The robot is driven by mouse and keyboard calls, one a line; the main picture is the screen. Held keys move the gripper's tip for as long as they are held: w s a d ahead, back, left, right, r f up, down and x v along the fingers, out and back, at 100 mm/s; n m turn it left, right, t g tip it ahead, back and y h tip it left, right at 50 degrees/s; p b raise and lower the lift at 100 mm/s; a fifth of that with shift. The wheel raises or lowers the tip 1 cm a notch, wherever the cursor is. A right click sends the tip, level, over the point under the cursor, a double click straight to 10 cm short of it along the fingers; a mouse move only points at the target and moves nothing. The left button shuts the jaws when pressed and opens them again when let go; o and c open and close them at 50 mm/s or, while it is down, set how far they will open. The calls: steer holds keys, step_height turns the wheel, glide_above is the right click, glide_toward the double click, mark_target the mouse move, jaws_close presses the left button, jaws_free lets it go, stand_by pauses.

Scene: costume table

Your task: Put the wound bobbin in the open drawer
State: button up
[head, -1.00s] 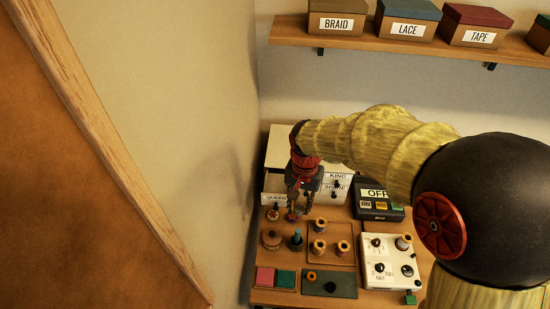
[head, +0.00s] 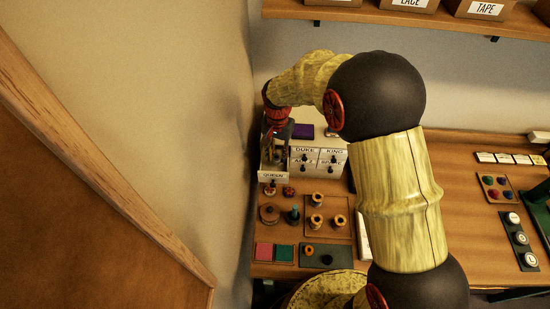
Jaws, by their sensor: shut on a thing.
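The white drawer cabinet (head: 331,145) stands at the back left of the table with labelled drawer fronts. Its lower-left drawer, marked QUEEN (head: 273,175), is pulled out toward the front. My gripper (head: 275,160) points down over this open drawer, by the left wall. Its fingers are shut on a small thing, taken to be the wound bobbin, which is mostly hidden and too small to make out. I cannot tell whether the fingertips are inside the drawer or just above it. The other visible drawers, such as DUKE and KING, look shut.
Two small reddish-brown pieces (head: 289,190) sit before the drawer. A round wooden piece (head: 269,213), a teal spool (head: 293,216) and a tray with spools (head: 328,228) stand nearer. A purple item (head: 303,131) lies on the cabinet. The wall is close on the left.

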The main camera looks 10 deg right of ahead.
mark_target(275, 165)
steer(key=shift+w+a+f, duration=0.25)
steer(key=shift+w+f, duration=0.6)
steer(key=shift+f, duration=0.3)
steer(key=shift+f+p, duration=0.3)
steer(key=shift+f, duration=1.2)
steer(key=shift+f, duration=0.15)
steer(key=o, duration=0.7)
steer(key=shift+o, duration=0.2)
step_height(275, 165, up, 12)
steer(key=shift+r+b, duration=0.25)
steer(key=shift+b, duration=0.1)
